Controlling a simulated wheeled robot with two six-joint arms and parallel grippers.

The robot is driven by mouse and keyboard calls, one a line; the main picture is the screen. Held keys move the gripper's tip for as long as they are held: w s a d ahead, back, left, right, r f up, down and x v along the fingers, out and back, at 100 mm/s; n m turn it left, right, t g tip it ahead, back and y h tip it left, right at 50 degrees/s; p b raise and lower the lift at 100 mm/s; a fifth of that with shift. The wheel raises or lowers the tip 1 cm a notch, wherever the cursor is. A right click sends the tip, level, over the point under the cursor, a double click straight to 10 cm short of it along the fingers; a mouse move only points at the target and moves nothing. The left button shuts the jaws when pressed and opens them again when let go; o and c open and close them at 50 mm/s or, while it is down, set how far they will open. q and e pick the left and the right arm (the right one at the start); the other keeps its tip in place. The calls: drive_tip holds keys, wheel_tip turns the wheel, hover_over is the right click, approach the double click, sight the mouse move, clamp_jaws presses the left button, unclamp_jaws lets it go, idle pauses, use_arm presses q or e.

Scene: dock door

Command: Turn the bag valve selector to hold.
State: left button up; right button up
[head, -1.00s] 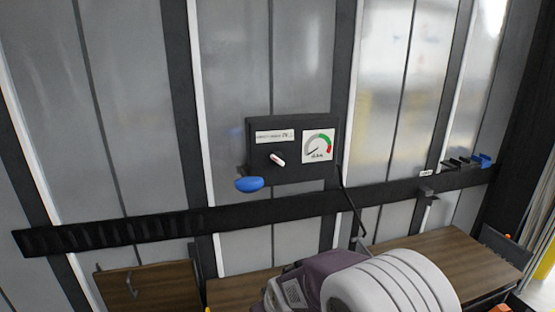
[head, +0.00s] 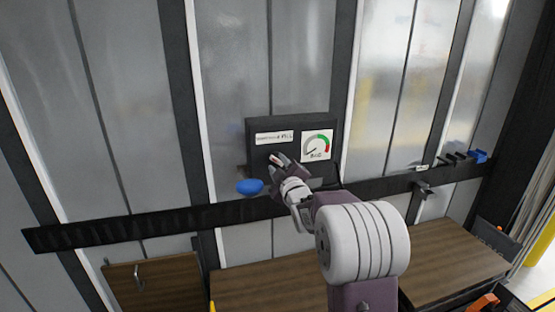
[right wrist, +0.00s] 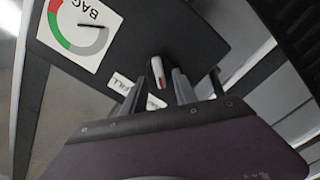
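The bag valve selector is a small white knob with a red tip (right wrist: 158,72) on a dark panel (head: 290,122); in the head view my right gripper mostly covers it. In the right wrist view, a FILL label (right wrist: 122,84) lies beside the knob. My right gripper (head: 283,160) reaches up to the panel. Its fingers look parted, with the knob close to the fingertips; I cannot tell whether they touch it. My left gripper is not in view.
A round gauge marked BAG (head: 317,146) sits right of the knob, its needle pointing lower left. A blue handle (head: 249,187) sticks out at the panel's lower left. A dark rail (head: 130,228) crosses the wall below. Wooden boards (head: 455,258) lie beneath.

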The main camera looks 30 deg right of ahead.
drive_tip(key=shift+w+d, duration=0.1)
drive_tip(key=shift+w, duration=0.5)
clamp_jaws()
drive_tip(key=shift+m+b, duration=0.65)
drive_tip(key=shift+m, duration=0.25)
drive_tip(key=shift+d+m+b, duration=0.1)
drive_tip(key=shift+m+b, duration=0.5)
drive_tip(key=shift+m, duration=0.6)
drive_tip(key=m, duration=0.2)
drive_tip(key=shift+s+m+b, duration=0.1)
drive_tip(key=shift+m+b, duration=0.2)
drive_tip(key=shift+d+r+m, duration=0.1)
drive_tip(key=shift+d+m, duration=0.05)
drive_tip(key=shift+m, duration=1.35)
